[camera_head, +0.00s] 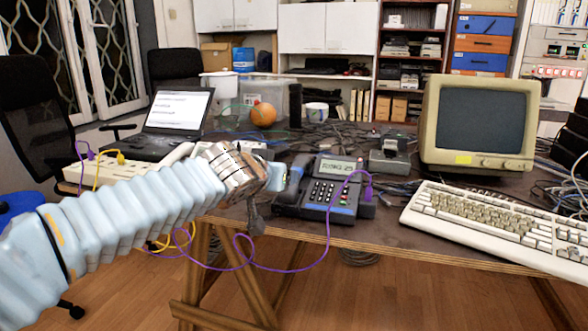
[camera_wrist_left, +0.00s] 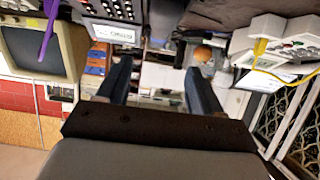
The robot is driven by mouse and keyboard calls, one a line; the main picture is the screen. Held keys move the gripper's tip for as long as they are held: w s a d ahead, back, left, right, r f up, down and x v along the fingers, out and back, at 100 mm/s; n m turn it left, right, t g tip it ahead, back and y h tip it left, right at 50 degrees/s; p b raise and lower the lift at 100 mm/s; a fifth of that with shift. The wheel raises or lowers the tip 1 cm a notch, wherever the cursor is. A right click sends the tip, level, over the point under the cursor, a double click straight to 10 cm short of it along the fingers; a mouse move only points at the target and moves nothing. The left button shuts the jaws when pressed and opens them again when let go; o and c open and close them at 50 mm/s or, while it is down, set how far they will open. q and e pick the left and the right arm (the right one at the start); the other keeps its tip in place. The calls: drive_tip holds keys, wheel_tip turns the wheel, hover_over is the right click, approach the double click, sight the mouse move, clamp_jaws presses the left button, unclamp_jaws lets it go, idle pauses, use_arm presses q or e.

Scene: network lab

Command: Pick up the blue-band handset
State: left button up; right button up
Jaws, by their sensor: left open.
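A dark desk phone (camera_head: 335,187) with a lit display and a blue strip along its front sits near the table's front edge. My left gripper (camera_head: 262,190) is just left of the handset, at the table's front edge. In the left wrist view its fingers (camera_wrist_left: 160,86) stand apart with nothing between them. The phone's display (camera_wrist_left: 113,32) shows upside down at the top there. My right gripper is not in view.
A purple cable (camera_head: 328,225) runs from the phone and hangs off the table (camera_head: 390,230). A beige keyboard (camera_head: 490,220) and monitor (camera_head: 478,122) are to the right. A laptop (camera_head: 178,112), an orange ball-like thing (camera_head: 263,114) and a white power strip (camera_head: 90,172) lie behind my arm.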

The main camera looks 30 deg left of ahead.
use_arm(q)
drive_tip(key=x, duration=0.9)
drive_tip(key=shift+w+a+r, duration=0.2)
drive_tip(key=shift+a+r, duration=0.05)
drive_tip(key=shift+a, duration=0.05)
drive_tip(key=p+x, duration=0.1)
drive_tip(key=x, duration=0.4)
drive_tip(key=shift+w+d+r, duration=0.1)
drive_tip(key=shift+w+d, duration=0.05)
drive_tip(key=shift+w, duration=0.1)
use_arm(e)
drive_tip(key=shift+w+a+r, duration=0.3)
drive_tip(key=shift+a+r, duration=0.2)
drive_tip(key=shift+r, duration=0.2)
use_arm(q)
drive_tip(key=shift+c, duration=0.5)
